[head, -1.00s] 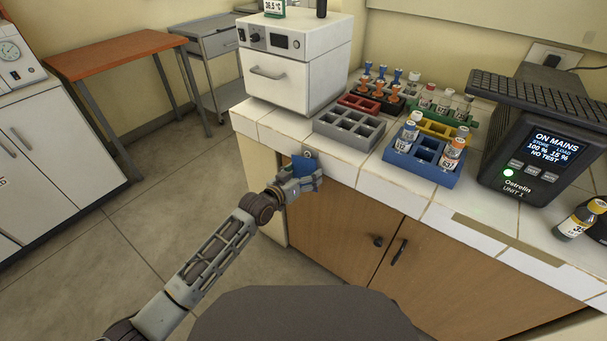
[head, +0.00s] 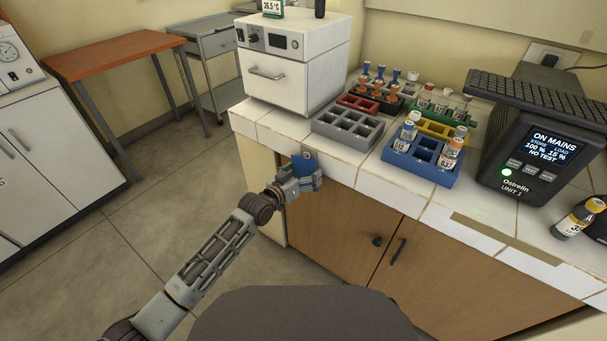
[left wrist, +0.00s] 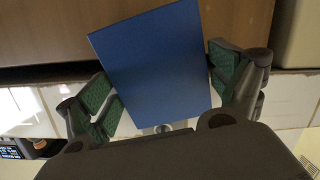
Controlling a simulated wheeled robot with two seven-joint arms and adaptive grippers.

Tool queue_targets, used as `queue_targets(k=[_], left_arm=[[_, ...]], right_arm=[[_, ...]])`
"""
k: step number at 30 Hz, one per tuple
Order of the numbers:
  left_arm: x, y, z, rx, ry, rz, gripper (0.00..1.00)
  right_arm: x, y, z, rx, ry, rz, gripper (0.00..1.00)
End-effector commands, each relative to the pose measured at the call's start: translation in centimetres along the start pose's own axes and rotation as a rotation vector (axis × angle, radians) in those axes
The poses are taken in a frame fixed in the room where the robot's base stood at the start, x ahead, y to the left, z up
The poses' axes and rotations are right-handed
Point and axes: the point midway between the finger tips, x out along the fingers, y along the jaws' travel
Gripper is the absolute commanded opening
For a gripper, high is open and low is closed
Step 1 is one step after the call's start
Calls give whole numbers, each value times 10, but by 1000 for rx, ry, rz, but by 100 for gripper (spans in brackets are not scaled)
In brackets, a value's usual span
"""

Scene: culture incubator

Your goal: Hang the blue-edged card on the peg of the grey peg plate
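The blue-edged card (head: 303,163) shows its blue face at the counter's front edge. My right gripper is not in view.
The tiled counter edge (head: 345,173) and cupboard doors (head: 335,222) stand close to my left gripper. On top are a grey rack (head: 348,142), a blue rack (head: 395,160) with vials, a white incubator (head: 312,75) and a black power unit (head: 530,150).

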Motion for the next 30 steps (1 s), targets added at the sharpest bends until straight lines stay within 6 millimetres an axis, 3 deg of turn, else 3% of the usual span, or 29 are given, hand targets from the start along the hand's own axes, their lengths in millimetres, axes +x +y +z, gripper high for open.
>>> queue_targets(k=[17,30], left_arm=[[-4,0,1,0,-1,-1,100],[-41,-1,1,1,0,-1,100]], right_arm=[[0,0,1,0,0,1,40],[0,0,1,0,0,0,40]])
